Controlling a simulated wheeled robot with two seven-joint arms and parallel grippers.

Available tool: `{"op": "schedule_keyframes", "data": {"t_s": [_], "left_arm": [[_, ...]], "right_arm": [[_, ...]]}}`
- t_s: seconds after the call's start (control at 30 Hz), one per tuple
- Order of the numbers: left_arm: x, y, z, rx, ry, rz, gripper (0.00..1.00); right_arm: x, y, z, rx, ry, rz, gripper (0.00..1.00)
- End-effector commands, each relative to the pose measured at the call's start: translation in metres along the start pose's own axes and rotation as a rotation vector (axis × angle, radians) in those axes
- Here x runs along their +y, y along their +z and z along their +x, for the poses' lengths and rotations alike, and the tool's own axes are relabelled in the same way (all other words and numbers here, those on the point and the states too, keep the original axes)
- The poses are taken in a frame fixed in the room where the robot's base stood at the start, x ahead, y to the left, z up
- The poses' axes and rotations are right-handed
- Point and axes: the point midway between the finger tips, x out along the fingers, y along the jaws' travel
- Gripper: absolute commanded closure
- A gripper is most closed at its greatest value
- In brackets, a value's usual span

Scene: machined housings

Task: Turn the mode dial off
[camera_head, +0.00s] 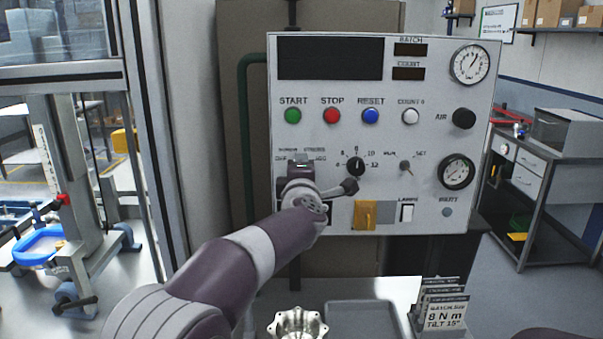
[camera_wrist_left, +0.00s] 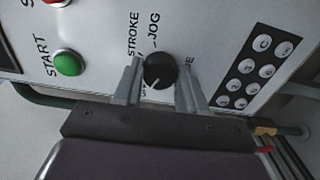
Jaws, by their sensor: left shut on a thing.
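The mode dial (camera_wrist_left: 160,71) is a round black knob with a white pointer line, seen in the left wrist view. My left gripper (camera_wrist_left: 159,82) is shut on it, one grey finger on each side. The words STROKE and JOG stand above the dial in that view. The pointer line slants toward the bottom of that view; the lettering there is partly hidden. In the head view my left gripper (camera_head: 299,163) is at the lower left of the control panel (camera_head: 400,75) and hides the dial. My right gripper is not in view.
Another black rotary knob (camera_head: 355,166) with numbers stands right of my left gripper. Green (camera_head: 292,116), red (camera_head: 332,116) and blue (camera_head: 370,116) buttons sit above. A yellow switch (camera_head: 365,214) is below. A keypad (camera_wrist_left: 260,72) lies beside the dial. A metal housing (camera_head: 297,325) stands below the panel.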

Motion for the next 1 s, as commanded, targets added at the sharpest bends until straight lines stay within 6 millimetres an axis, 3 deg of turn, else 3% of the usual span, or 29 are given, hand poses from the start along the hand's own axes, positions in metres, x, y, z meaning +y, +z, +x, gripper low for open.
{"op": "schedule_keyframes", "data": {"t_s": [0.2, 0.23, 0.3, 0.67, 0.77, 1.0], "left_arm": [[-0.007, 0.001, 0.001, -0.001, -0.011, 0.002, 0.89], [-0.007, 0.001, 0.001, -0.001, -0.011, 0.002, 0.52], [-0.006, 0.001, 0.001, -0.001, -0.01, 0.002, 0.34], [-0.003, 0.001, -0.006, -0.001, -0.002, 0.001, 0.34], [-0.005, 0.001, -0.022, -0.001, -0.002, 0.001, 0.34], [-0.004, 0.001, -0.087, -0.003, -0.003, 0.0, 0.34]], "right_arm": [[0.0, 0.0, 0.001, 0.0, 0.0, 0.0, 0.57], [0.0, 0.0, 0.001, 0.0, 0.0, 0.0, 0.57], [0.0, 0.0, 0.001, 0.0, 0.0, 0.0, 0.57], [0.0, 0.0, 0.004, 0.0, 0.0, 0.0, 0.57], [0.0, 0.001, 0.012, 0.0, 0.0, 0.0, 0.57], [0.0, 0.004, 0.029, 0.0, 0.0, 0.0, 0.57]]}}
